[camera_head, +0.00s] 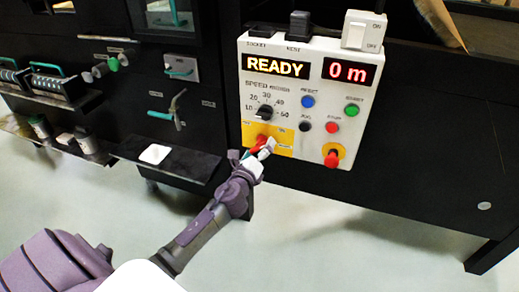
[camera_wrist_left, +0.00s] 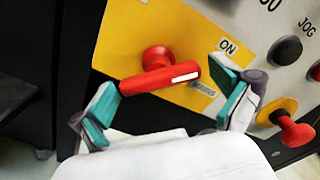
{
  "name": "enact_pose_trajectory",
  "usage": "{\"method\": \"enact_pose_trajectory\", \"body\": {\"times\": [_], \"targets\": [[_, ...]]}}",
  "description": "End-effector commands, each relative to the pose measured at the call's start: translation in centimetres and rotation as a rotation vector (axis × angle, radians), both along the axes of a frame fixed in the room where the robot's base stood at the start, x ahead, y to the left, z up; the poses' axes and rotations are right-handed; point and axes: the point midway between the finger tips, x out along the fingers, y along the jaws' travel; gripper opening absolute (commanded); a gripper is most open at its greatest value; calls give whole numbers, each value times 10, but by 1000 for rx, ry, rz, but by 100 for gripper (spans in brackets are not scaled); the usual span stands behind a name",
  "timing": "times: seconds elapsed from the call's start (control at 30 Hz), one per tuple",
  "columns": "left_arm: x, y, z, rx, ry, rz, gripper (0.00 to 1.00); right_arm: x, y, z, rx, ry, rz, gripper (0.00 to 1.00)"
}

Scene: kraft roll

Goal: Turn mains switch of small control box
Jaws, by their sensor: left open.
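The small control box (camera_head: 305,100) is white and mounted on a dark machine. Its displays read READY and 0 m. The mains switch (camera_head: 258,143) is a red rotary handle on a yellow plate at the box's lower left. In the left wrist view the red handle (camera_wrist_left: 160,78) carries a white mark at its right end, just below the ON label (camera_wrist_left: 228,47). My left gripper (camera_head: 262,153) is open in front of the switch. In the left wrist view its teal-padded fingers (camera_wrist_left: 172,103) stand on either side of the handle; contact cannot be told. My right gripper is out of view.
A red emergency knob (camera_head: 332,158) on a yellow base sits to the right of the switch. Blue, green, black and red buttons and a speed dial (camera_head: 265,112) are above. A dark shelf (camera_head: 190,165) stands out at left. Pale floor is free below.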

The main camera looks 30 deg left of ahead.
Motion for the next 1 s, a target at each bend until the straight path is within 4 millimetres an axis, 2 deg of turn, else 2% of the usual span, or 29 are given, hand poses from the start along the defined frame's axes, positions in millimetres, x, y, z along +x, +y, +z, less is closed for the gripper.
{"method": "enact_pose_trajectory", "body": {"times": [0.07, 0.3, 0.4, 0.73, 1.0], "targets": [[0, 0, 0, 0, 0, 0, 97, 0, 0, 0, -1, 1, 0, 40], [0, 0, 0, 0, 0, 0, 57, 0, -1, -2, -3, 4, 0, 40], [0, 0, 0, 0, 0, 0, 44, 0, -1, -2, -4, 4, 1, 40], [0, -1, 0, -59, -14, 1, 44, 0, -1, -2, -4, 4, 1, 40], [0, -1, 1, -241, -57, 1, 44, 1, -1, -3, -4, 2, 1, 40]]}}
